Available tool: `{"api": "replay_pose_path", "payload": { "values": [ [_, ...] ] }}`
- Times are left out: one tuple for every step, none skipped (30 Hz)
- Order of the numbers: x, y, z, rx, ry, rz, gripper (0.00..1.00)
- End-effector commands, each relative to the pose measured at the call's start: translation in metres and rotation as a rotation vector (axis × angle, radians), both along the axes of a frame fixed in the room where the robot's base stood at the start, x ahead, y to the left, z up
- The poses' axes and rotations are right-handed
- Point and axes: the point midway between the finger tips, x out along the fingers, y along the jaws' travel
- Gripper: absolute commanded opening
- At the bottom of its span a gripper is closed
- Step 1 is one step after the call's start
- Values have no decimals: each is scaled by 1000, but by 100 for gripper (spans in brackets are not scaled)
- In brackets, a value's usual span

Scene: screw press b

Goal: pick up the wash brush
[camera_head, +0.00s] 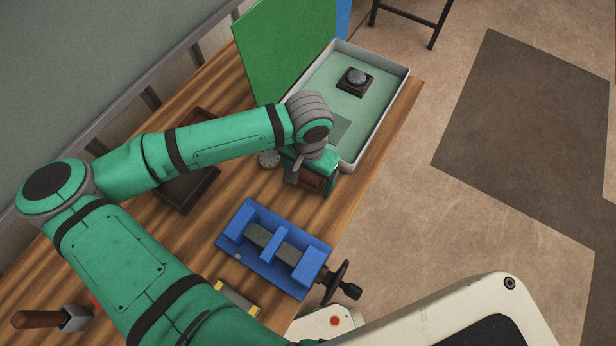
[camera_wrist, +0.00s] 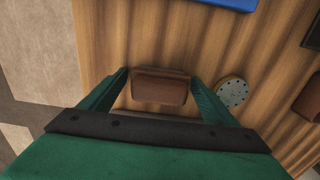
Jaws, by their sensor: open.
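The wash brush appears to be a brown wooden block (camera_wrist: 160,88) lying on the wooden bench, and its bristles are not visible. It also shows in the head view (camera_head: 312,181), partly hidden by my gripper. My gripper (camera_wrist: 159,80) is open, with one green finger on each side of the block and a small gap visible at each side. In the head view my gripper (camera_head: 313,178) points down at the bench beside the pale tray. I cannot tell the exact height of the fingertips above the bench.
A pale tray (camera_head: 399,92) with a green floor holds a dark square piece with a round top (camera_head: 356,78). A blue vise (camera_head: 270,250) with a black handwheel (camera_head: 338,283) stands nearby. A grey dotted disc (camera_wrist: 232,92) lies close beside one finger. A green panel (camera_head: 285,45) stands behind.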

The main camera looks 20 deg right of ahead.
Motion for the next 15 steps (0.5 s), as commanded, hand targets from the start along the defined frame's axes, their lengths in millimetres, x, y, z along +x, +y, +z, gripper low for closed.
{"api": "replay_pose_path", "payload": {
  "values": [
    [0, 0, 0, 0, 0, 0, 82],
    [0, 0, 0, 0, 0, -1, 82],
    [0, 0, 0, 0, 0, -1, 82],
    [0, 0, 0, 0, 0, -1, 82],
    [0, 0, 0, 0, 0, -1, 80],
    [0, -1, 0, 0, 0, -2, 70],
    [0, -1, 0, 0, 0, -2, 63],
    [0, -1, 0, 0, 0, -2, 56],
    [0, -1, 0, 0, 0, -2, 46],
    [0, -1, 0, 0, 0, -2, 41],
    [0, -1, 0, 0, 0, -2, 41],
    [0, -1, 1, 0, 0, -2, 41],
    [0, -1, 1, 0, 0, -2, 41],
    [0, -1, 1, 0, 0, -3, 41],
    [0, -1, 1, 0, 0, -3, 41]
  ]
}}
